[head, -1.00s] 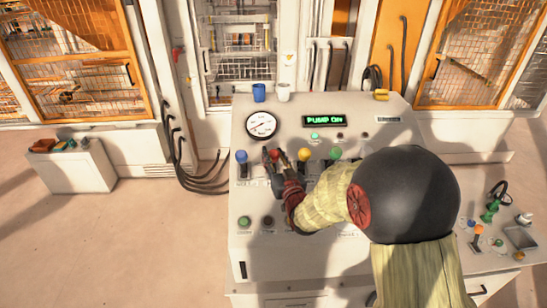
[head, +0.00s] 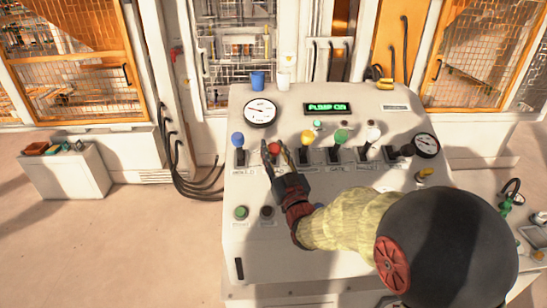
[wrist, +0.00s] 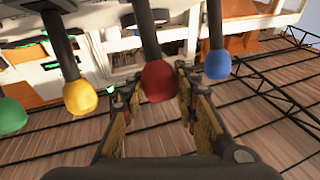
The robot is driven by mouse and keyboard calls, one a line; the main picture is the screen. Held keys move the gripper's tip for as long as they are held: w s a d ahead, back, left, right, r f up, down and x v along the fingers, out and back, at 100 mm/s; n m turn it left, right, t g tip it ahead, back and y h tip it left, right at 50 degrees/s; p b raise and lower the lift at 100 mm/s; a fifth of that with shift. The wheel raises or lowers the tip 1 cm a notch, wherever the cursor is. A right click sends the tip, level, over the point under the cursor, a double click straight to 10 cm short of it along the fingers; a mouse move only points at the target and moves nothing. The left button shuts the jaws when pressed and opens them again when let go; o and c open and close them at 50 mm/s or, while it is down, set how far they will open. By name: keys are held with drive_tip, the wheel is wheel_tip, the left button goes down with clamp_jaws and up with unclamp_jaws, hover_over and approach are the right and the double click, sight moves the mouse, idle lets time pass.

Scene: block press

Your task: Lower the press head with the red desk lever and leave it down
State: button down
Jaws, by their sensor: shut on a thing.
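The red desk lever (head: 274,148) stands on the sloped console between the blue and yellow levers. Its knob sits a little nearer the front than theirs. My gripper (head: 275,154) has one finger on each side of the red lever and is shut on it. In the wrist view the red knob (wrist: 159,82) lies between the two fingers (wrist: 160,108), on a dark shaft. The lever's base is partly hidden by my gripper in the head view. I cannot make out the press head in either view.
The blue lever (head: 237,140) and yellow lever (head: 306,138) flank my gripper closely. Green (head: 341,137) and white (head: 373,134) knobs stand farther right. A display (head: 327,108) reads PUMP ON.

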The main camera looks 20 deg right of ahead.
drive_tip(key=shift+s+a+f+t+y+b, duration=0.25)
drive_tip(key=shift+s+f+t+b, duration=0.4)
drive_tip(key=shift+b, duration=1.95)
drive_tip(key=shift+d, duration=0.1)
drive_tip(key=c, duration=1.5)
unclamp_jaws()
drive_tip(key=shift+o, duration=0.6)
drive_tip(key=shift+s, duration=0.1)
drive_tip(key=a+v, duration=0.1)
drive_tip(key=v, duration=1)
drive_tip(key=shift+s+d+f, duration=0.2)
drive_tip(key=shift+s+d, duration=0.15)
drive_tip(key=shift+d, duration=0.15)
